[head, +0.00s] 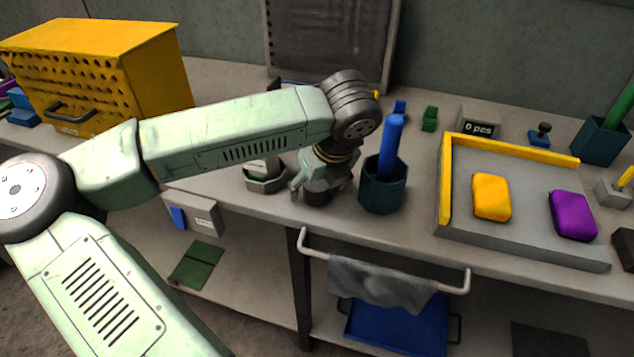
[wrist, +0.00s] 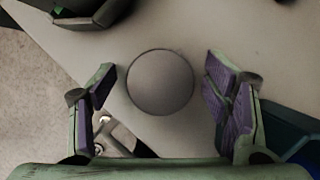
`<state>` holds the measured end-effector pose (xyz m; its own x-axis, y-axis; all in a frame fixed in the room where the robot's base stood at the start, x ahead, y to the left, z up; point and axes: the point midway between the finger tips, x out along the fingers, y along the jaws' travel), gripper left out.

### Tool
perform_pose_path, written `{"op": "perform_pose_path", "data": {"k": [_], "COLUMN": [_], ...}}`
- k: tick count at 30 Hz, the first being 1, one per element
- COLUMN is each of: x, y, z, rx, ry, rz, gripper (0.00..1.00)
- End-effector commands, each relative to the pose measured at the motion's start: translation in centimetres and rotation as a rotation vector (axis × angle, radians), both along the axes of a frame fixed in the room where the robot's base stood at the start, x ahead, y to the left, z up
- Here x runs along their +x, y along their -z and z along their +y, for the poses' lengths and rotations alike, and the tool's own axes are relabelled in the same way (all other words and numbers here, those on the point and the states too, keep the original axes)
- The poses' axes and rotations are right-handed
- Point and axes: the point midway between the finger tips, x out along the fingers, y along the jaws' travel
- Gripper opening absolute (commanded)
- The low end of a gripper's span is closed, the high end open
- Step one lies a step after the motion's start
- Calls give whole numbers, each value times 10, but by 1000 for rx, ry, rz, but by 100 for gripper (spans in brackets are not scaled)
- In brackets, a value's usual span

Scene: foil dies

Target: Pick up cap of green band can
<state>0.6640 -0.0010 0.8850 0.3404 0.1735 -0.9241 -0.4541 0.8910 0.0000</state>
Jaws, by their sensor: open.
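A dark grey round can with a flat top (head: 318,192) stands near the front edge of the bench, partly hidden under my gripper (head: 318,178). In the wrist view a plain round grey cap or lid (wrist: 160,82) is seen from above. My gripper (wrist: 162,88) is open, with one purple-padded finger on each side of the round top and a clear gap to both. I cannot tell the height of the fingertips over it. No green band shows on this can; its side is mostly hidden.
A teal hexagonal cup (head: 382,188) with a blue rod stands close on the right. A hexagonal base (head: 265,181) holding something pale is close on the left. A grey tray (head: 525,235) with yellow edges lies further right. The bench front edge is near.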

Motion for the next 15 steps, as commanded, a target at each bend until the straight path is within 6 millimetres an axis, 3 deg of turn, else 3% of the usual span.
{"op": "perform_pose_path", "data": {"k": [4,15], "x": [0,0], "y": [0,0], "z": [0,0], "rx": [0,0], "ry": [1,0], "rz": [0,0], "gripper": [70,45]}}
